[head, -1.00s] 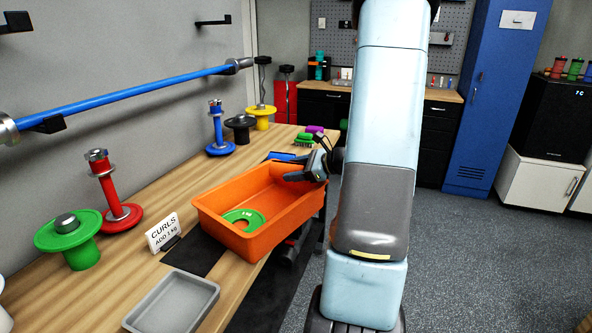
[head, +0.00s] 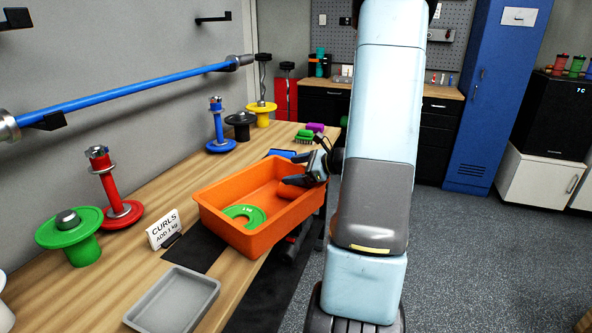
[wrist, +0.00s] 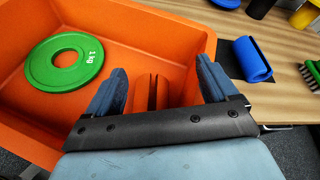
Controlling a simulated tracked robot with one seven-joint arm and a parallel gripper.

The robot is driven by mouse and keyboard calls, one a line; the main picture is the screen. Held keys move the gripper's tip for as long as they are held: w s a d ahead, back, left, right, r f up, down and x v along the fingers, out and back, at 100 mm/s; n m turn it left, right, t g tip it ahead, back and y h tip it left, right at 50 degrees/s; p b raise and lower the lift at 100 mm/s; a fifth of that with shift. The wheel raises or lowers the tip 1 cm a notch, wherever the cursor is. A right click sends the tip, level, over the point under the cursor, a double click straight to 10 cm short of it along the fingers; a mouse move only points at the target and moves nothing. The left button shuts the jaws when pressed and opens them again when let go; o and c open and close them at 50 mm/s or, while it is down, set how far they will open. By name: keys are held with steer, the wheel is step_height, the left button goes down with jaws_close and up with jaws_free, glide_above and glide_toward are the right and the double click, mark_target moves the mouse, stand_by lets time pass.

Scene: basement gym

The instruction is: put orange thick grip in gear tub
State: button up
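The orange thick grip (head: 291,196) lies inside the orange gear tub (head: 262,240), toward its right side, below my gripper. In the wrist view the grip (wrist: 164,92), with a dark slit along it, shows between my fingers. The tub's wall (wrist: 190,28) surrounds it in that view. My gripper (head: 297,172) is over the tub's right rim with its fingers pointing in. In the wrist view my gripper (wrist: 162,75) has its two blue fingers spread wide, with nothing clamped. A green 1 kg plate (head: 244,214) lies in the tub left of the grip.
A blue grip (wrist: 252,58) lies on a dark mat beyond the tub. A green brush (head: 304,136) is farther back. A grey tray (head: 174,298) and a curls sign (head: 163,229) stand in front. Coloured posts line the wall side of the bench.

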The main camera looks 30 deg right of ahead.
steer(key=shift+r, duration=0.55)
steer(key=v, duration=1.2)
steer(key=s+a+r+n+g, duration=0.2)
steer(key=a+r+n+g, duration=0.15)
steer(key=a+n, duration=0.45)
steer(key=s+a+r+n+g, duration=0.2)
steer(key=s+a+n+g, duration=0.15)
steer(key=a, duration=0.75)
steer(key=s+a+r+n+t+h, duration=0.1)
steer(key=s+a+r+n+h, duration=0.6)
steer(key=s+n, duration=0.3)
steer(key=a+n+h, duration=0.1)
steer(key=n, duration=0.2)
steer(key=shift+r+n, duration=0.15)
steer(key=shift+n, duration=0.2)
